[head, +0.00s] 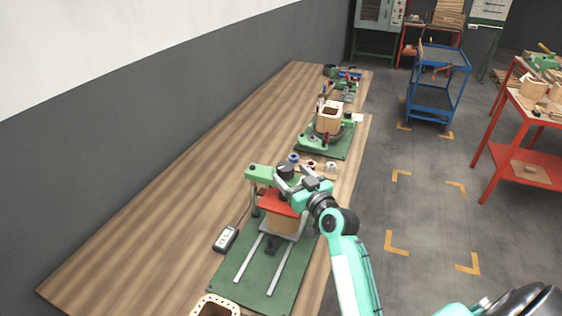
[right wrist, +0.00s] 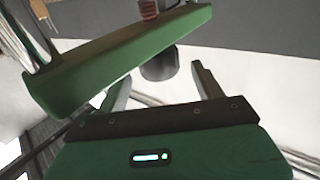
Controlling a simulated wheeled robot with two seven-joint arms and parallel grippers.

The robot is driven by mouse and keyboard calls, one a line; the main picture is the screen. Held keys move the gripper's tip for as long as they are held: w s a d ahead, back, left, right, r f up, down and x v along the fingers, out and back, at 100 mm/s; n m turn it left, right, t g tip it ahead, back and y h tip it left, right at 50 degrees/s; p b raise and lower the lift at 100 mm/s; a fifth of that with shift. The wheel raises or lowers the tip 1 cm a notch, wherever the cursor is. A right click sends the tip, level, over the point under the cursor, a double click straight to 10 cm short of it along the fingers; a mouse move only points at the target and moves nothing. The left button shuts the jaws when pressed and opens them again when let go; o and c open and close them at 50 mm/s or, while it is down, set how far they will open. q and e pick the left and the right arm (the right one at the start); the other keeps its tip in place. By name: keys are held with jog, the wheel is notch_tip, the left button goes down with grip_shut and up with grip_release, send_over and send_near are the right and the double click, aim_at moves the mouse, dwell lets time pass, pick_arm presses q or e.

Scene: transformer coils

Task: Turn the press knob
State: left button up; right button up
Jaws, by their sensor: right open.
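The press (head: 260,174) stands on a green base plate (head: 228,276) on the wooden bench, with a green top beam and a red plate (head: 279,203) over a wooden block (head: 284,222). Its dark round knob (head: 286,170) sits on top, at the right end of the beam. In the right wrist view the knob (right wrist: 159,66) shows as a dark cylinder beside the green beam (right wrist: 120,62). My right gripper (head: 288,182) is open at the knob. Its fingers (right wrist: 163,75) lie on either side of the knob in the picture; contact cannot be told. My left gripper is out of view.
A small control box (head: 226,239) lies left of the press. Behind the press stand small spools (head: 293,158) and another green fixture with a wooden coil frame (head: 329,117). A wooden frame (head: 216,306) is at the near edge. The bench's left side is clear.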

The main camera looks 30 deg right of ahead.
aim_at(282, 163)
jog(key=w+p, duration=0.1)
jog(key=w, duration=0.3)
jog(key=shift+w+a+r, duration=0.1)
jog(key=shift+w, duration=0.05)
jog(key=shift+w+a, duration=0.1)
jog(key=shift+w, duration=0.75)
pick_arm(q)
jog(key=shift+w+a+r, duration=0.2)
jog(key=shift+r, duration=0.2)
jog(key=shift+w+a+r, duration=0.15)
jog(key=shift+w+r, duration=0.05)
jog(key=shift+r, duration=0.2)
pick_arm(e)
jog(key=c, duration=1)
jog(key=shift+r+m+h+p, duration=0.15)
jog(key=shift+m+h+p, duration=0.35)
jog(key=shift+h+p, duration=0.5)
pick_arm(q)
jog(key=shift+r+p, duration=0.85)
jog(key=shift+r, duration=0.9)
pick_arm(e)
jog(key=shift+m+h, duration=0.5)
